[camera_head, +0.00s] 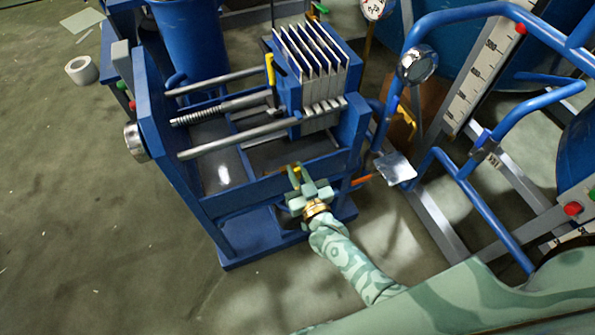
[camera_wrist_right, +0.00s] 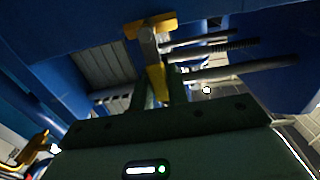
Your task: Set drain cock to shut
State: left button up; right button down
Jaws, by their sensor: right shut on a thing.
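The drain cock appears to be the small fitting with yellow parts and a grey body under the blue frame; it shows in the right wrist view (camera_wrist_right: 150,40). In the head view only a little yellow shows at the frame's front lower beam, behind my gripper. My right gripper (camera_head: 297,178) is at that beam, reaching in from the lower right. In the right wrist view my gripper (camera_wrist_right: 158,90) is shut on the cock's yellow lever (camera_wrist_right: 156,80), with a finger on either side. My left gripper is not in view.
The blue filter press (camera_head: 160,140) has steel rods and a stack of white plates (camera_head: 312,60). Blue pipe rails (camera_head: 480,205) and an orange handle (camera_head: 362,180) stand to the right of my gripper. The floor at lower left is clear.

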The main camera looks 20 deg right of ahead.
jog(key=shift+s+f, duration=0.1)
jog(key=shift+f, duration=0.05)
jog(key=c, duration=1.4)
grip_release()
jog(key=shift+o, duration=0.2)
pick_arm(q)
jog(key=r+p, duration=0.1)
jog(key=p, duration=0.1)
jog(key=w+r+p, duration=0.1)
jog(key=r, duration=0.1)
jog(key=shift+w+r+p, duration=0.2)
jog(key=shift+p, duration=0.15)
pick_arm(e)
jog(key=s, duration=1.6)
jog(key=shift+s+d, duration=0.15)
jog(key=shift+d, duration=0.1)
